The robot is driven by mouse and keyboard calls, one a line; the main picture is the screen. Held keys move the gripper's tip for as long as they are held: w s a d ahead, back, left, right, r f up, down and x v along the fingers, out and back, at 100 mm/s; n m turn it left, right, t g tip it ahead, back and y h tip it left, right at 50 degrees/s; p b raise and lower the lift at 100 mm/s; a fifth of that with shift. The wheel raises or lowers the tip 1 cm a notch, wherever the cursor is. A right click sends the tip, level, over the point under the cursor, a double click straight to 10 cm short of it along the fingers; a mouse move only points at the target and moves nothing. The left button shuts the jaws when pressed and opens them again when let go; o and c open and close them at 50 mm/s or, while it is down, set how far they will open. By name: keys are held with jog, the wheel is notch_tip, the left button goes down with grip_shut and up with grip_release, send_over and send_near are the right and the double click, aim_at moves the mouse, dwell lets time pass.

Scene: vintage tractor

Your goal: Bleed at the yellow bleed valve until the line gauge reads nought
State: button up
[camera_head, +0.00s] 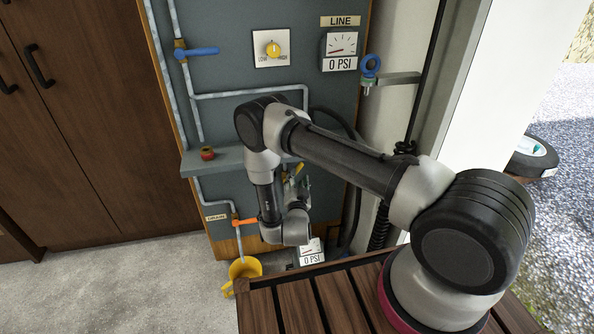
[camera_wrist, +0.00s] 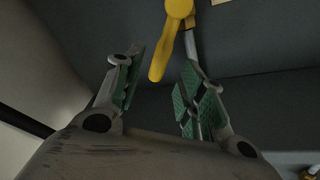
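The line gauge (camera_head: 341,44) is a white dial under a LINE label, and its display reads 0 PSI. In the wrist view, the yellow bleed valve (camera_wrist: 173,45) has its lever pointing down and slightly left, its tip at the gap between my fingers. In the head view, a small yellow part (camera_head: 299,169) shows beside my arm, which hides most of that spot. My gripper (camera_wrist: 163,76) is open, with green pads on both sides and visible space around the lever tip.
A blue lever (camera_head: 201,52), a yellow LOW/HIGH knob (camera_head: 273,50) and a red knob (camera_head: 207,153) are on the panel. A lower gauge (camera_head: 311,251) also reads 0 PSI.

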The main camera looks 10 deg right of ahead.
aim_at(297, 171)
jog(key=x, duration=0.6)
jog(key=shift+w, duration=0.2)
grip_shut()
